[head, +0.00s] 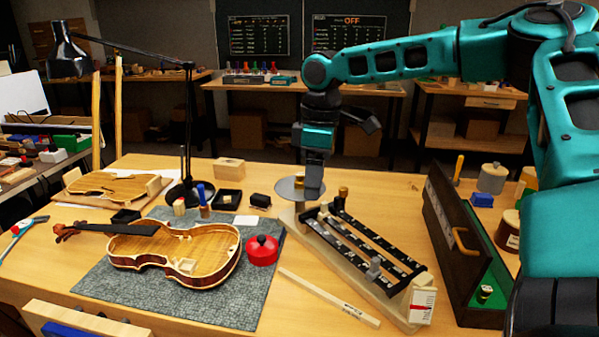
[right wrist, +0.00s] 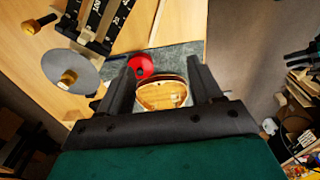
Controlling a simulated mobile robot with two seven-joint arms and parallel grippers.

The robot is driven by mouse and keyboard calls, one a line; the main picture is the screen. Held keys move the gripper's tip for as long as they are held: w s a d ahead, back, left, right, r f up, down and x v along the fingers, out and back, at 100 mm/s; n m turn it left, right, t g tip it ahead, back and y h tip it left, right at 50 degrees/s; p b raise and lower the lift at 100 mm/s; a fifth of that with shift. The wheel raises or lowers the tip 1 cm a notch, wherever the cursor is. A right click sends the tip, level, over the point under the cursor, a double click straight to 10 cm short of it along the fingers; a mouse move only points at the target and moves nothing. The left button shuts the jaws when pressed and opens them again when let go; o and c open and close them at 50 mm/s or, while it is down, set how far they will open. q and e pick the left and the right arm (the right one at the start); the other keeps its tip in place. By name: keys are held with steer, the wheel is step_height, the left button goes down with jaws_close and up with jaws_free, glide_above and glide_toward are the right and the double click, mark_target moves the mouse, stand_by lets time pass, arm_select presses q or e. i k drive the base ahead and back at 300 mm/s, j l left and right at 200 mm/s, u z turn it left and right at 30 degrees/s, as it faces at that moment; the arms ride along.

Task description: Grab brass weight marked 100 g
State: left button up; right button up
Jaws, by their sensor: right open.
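A brass piece (head: 343,191) stands at the far end of the beam balance (head: 330,235), just right of its round grey pan (head: 290,187). In the right wrist view a brass piece (right wrist: 68,77) shows on the pan, and another (right wrist: 39,23) lies beyond it. No 100 g mark can be read, so I cannot tell which is the named weight. My right gripper (head: 314,188) points down and overlaps the pan in the head view, hiding part of it. In the right wrist view its fingers (right wrist: 163,72) are apart and empty. My left gripper is not in view.
A violin body (head: 180,250) and a red pot (head: 262,250) are on the grey mat (head: 110,285). A wooden strip (head: 328,297) lies before the balance. At right stands an open green-lined case (head: 490,270) with a small weight inside. A desk lamp (head: 187,130) stands behind.

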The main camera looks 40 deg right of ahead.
mark_target(298, 182)
steer(key=i+l, duration=0.65)
steer(key=l, duration=0.2)
